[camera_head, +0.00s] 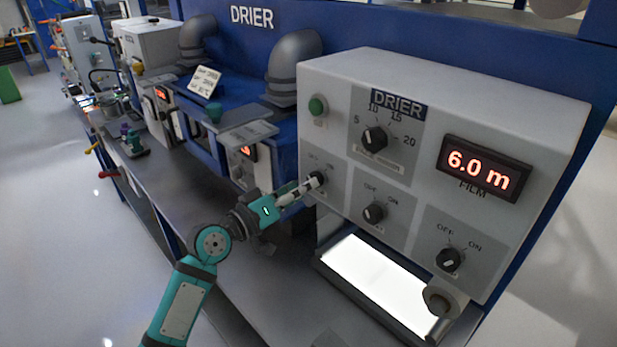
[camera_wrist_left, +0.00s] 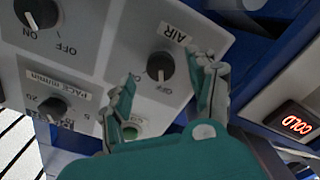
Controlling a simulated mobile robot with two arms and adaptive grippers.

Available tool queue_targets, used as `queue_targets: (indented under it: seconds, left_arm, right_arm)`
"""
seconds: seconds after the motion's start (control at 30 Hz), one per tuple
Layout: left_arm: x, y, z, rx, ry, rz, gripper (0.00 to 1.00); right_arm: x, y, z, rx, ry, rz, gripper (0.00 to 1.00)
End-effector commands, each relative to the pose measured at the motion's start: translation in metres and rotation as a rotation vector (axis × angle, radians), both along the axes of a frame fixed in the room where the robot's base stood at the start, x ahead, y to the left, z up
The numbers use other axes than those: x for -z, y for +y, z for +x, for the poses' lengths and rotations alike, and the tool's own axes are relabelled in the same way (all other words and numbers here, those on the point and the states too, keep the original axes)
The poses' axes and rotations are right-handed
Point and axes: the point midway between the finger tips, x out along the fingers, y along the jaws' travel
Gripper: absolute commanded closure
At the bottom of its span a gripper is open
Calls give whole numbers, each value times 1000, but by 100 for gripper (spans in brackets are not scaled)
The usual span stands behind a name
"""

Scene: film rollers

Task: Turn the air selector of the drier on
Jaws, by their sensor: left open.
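The drier's control box (camera_head: 340,75) faces me, grey, with several black selector knobs. The air selector (camera_wrist_left: 160,66) is a round black knob beside an AIR label in the left wrist view; its white mark points toward the OFF lettering. In the head view the air selector (camera_head: 318,180) is partly hidden by my fingers. My left gripper (camera_head: 308,186) is at the knob, its fingers spread. In the wrist view the left gripper (camera_wrist_left: 165,72) has one finger on each side of the knob, with gaps visible; contact cannot be told. My right gripper is not in view.
Another OFF/ON knob (camera_head: 374,212) sits to the right, and one more (camera_head: 450,259) lower right. A green button (camera_head: 317,105) and speed dial (camera_head: 374,138) are above. A display (camera_head: 484,170) reads 6.0 m. A bright lit panel (camera_head: 380,283) lies below the box.

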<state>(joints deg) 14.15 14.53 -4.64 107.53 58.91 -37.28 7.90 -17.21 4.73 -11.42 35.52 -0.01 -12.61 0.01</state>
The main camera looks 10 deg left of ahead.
Motion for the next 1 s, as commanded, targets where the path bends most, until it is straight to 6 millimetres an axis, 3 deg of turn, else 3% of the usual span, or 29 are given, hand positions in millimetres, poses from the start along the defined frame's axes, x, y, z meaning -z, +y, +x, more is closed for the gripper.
queue_targets:
  seconds: [0.2,0.57,0.9,1.0]
  left_arm:
    - [-1,-13,20,0,1,-1,41]
    - [1,-15,23,-1,0,1,43]
    - [1,-15,23,-1,1,0,87]
    - [1,-15,23,-1,1,0,96]
  right_arm:
    - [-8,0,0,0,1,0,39]
    - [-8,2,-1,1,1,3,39]
    - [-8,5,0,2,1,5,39]
    - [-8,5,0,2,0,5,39]
